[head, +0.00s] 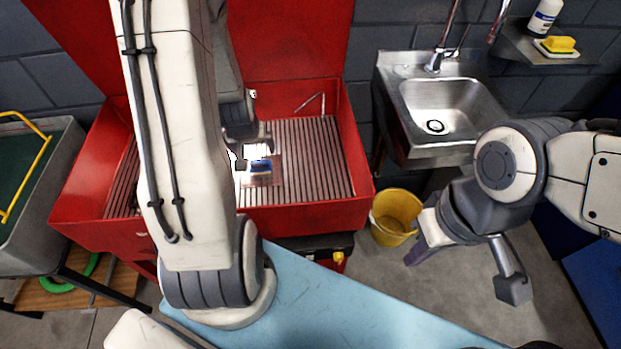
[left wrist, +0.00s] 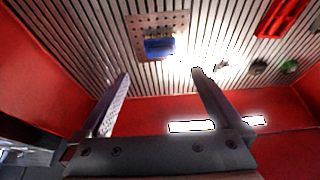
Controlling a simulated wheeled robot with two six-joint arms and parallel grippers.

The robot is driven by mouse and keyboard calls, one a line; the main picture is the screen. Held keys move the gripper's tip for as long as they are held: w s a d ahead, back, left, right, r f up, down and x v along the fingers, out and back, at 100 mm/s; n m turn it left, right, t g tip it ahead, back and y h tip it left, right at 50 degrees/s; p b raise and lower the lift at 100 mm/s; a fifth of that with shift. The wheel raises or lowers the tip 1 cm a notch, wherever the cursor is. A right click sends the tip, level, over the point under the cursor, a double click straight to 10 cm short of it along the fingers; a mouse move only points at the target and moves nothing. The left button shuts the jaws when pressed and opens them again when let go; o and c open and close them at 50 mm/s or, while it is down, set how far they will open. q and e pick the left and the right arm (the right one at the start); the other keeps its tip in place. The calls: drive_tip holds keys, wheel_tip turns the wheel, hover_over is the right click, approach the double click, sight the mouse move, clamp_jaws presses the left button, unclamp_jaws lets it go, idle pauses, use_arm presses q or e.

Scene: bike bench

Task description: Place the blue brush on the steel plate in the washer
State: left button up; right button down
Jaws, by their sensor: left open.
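The blue brush (head: 261,165) lies on the steel plate (head: 262,180) on the slatted floor of the red washer (head: 290,88). In the left wrist view the brush (left wrist: 160,47) is on the lower part of the perforated plate (left wrist: 172,20). My left gripper (head: 251,152) reaches down into the washer. In the left wrist view its two fingers (left wrist: 161,76) are apart, with nothing between them, and the brush is clear of them. My right gripper (head: 465,270) is outside the washer, over the floor at the right; its finger state is unclear.
The red washer wall (left wrist: 40,60) surrounds the slatted floor. A red item (left wrist: 283,17) and small round items (left wrist: 259,67) lie on the slats. A sink (head: 445,105) and yellow bucket (head: 396,215) stand to the right. A blue bench top (head: 330,310) is in front.

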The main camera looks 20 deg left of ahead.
use_arm(q)
drive_tip(key=d+r+m+h, duration=0.1)
drive_tip(key=d+r+m, duration=0.25)
drive_tip(key=d, duration=0.65)
drive_tip(key=d+r+m+h, duration=0.2)
drive_tip(key=d+r+m, duration=0.15)
drive_tip(key=d, duration=0.55)
drive_tip(key=s+d+r+m+g, duration=0.2)
drive_tip(key=s+d+r+m, duration=0.1)
drive_tip(key=s+d, duration=0.3)
drive_tip(key=s+d+r+m+g, duration=0.1)
drive_tip(key=s+d+r+m, duration=0.2)
drive_tip(key=s+d, duration=0.3)
drive_tip(key=s+r, duration=0.1)
drive_tip(key=s, duration=0.4)
drive_tip(key=shift+d+r+m+g, duration=0.2)
drive_tip(key=shift+r+m+g, duration=0.15)
drive_tip(key=shift+m+g, duration=0.05)
drive_tip(key=shift+r, duration=0.1)
wheel_tip(320, 180, up, 2)
drive_tip(key=shift+r+p, duration=0.15)
drive_tip(key=shift+p, duration=1.1)
